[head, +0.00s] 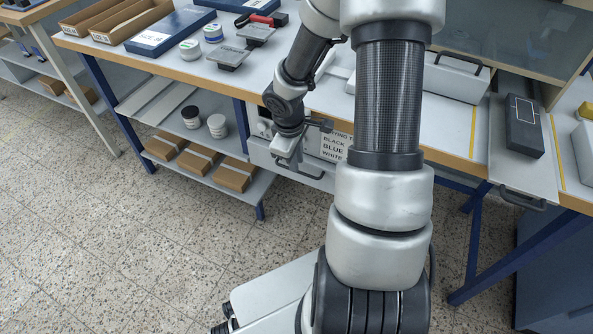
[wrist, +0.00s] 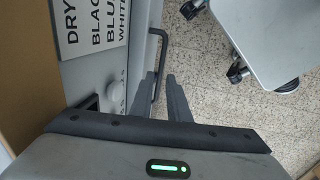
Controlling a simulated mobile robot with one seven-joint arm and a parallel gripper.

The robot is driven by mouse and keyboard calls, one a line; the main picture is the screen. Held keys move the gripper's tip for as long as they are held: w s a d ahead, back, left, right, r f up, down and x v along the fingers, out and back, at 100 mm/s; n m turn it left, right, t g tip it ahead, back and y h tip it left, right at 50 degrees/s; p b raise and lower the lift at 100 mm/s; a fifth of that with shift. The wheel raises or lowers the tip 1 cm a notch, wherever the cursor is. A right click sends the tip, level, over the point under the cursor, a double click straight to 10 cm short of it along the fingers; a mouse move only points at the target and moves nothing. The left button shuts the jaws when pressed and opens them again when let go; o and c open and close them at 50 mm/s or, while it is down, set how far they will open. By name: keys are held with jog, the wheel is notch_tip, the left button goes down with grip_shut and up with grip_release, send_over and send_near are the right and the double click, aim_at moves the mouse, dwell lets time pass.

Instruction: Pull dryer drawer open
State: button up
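The dryer drawer (head: 262,151) is a pale grey front under the tabletop, beside a sign (head: 336,144) with lettering that includes BLACK, BLUE and WHITE. Its dark bar handle (wrist: 163,45) stands out from the front in the wrist view. My gripper (wrist: 160,80) has its two dark fingers close together, one on each side of the handle bar, and looks shut on it. In the head view my gripper (head: 287,163) is at the drawer front, and my arm hides part of the table. No open drawer interior shows there.
The table carries a blue box (head: 172,32), small jars (head: 190,49) and a grey case (head: 455,78). A shelf below holds cardboard boxes (head: 235,174). At the right, a grey panel with a handle (head: 523,199) juts out. The floor in front is clear.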

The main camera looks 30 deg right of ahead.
jog(key=shift+w+d+f+b, duration=0.15)
jog(key=shift+f+b, duration=0.1)
jog(key=shift+f, duration=0.55)
jog(key=shift+w+d+f+b, duration=0.1)
jog(key=shift+f+b, duration=0.1)
jog(key=shift+f, duration=0.6)
grip_shut()
jog(key=shift+s, duration=0.1)
